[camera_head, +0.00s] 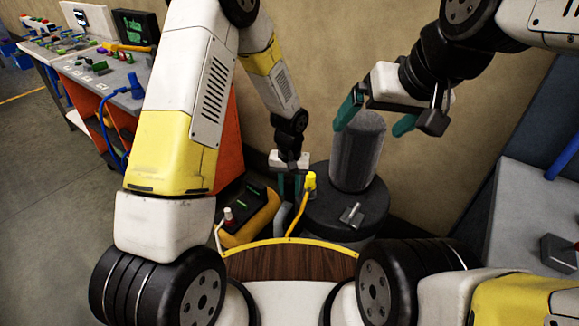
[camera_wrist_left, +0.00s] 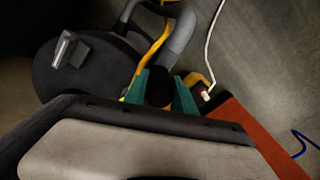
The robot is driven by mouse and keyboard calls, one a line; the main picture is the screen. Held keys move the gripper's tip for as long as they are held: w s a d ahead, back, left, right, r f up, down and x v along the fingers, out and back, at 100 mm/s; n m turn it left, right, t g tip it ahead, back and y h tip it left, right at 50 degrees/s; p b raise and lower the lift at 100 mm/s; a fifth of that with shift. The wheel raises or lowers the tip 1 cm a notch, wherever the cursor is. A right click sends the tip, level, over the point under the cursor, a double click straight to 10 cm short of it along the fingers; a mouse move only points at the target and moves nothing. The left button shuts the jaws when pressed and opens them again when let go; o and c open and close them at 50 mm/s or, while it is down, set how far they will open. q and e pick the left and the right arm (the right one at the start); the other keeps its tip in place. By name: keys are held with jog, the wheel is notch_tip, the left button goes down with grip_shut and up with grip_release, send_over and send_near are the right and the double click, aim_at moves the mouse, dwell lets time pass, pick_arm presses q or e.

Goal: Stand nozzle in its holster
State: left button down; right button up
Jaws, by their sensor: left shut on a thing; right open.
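My left gripper (camera_head: 290,190) is low beside the dark round drum (camera_head: 345,222). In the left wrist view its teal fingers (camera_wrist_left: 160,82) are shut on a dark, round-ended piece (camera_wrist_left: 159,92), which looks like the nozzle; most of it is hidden. A curved grey hose (camera_wrist_left: 177,38) shows just beyond the fingertips. A yellow tube (camera_head: 300,207) with a thicker yellow top stands right of the left gripper. I cannot tell which part is the holster. My right gripper (camera_head: 371,126) is open, its teal fingers near the top of an upright grey cylinder (camera_head: 358,155) on the drum.
A grey latch-like block (camera_head: 352,214) sits on the drum's top. A yellow and black box (camera_head: 247,218) with a red-and-white knob stands left of the drum. An orange-sided bench (camera_head: 105,95) stands left, and a wall is close behind. Open floor (camera_head: 50,200) lies left.

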pick_arm(q)
jog(key=shift+f, duration=1.4)
jog(key=c, duration=0.9)
grip_release()
jog(key=shift+c, duration=0.2)
notch_tip(320, 180, up, 8)
jog(key=shift+f, duration=0.15)
